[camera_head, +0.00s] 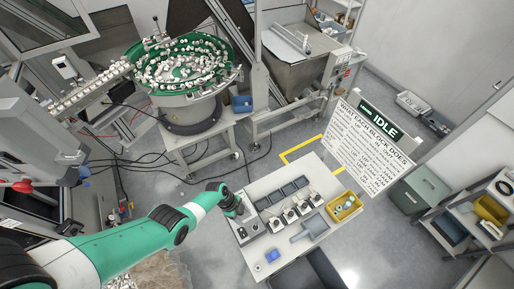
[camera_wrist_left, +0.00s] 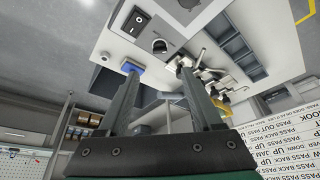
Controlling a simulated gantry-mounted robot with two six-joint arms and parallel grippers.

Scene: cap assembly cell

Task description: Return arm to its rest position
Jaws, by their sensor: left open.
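My left arm, green and white, reaches in from the left in the head view. My left gripper (camera_head: 236,209) is over the left part of the white worktable (camera_head: 262,242); its fingers are small and dark there. In the left wrist view my left gripper (camera_wrist_left: 157,68) shows two dark fingers spread apart, with nothing held between them. The white worktable (camera_wrist_left: 110,48) fills the upper middle of that view. How high the fingertips are above it is hard to tell. My right gripper is not in view.
On the table are a row of dark trays (camera_head: 283,191), several small blocks (camera_head: 290,215), a grey paddle-shaped piece (camera_head: 314,224) and a yellow bin (camera_head: 344,206). An "IDLE" sign board (camera_head: 369,147) stands behind the table. A green bowl feeder (camera_head: 183,65) is at the back.

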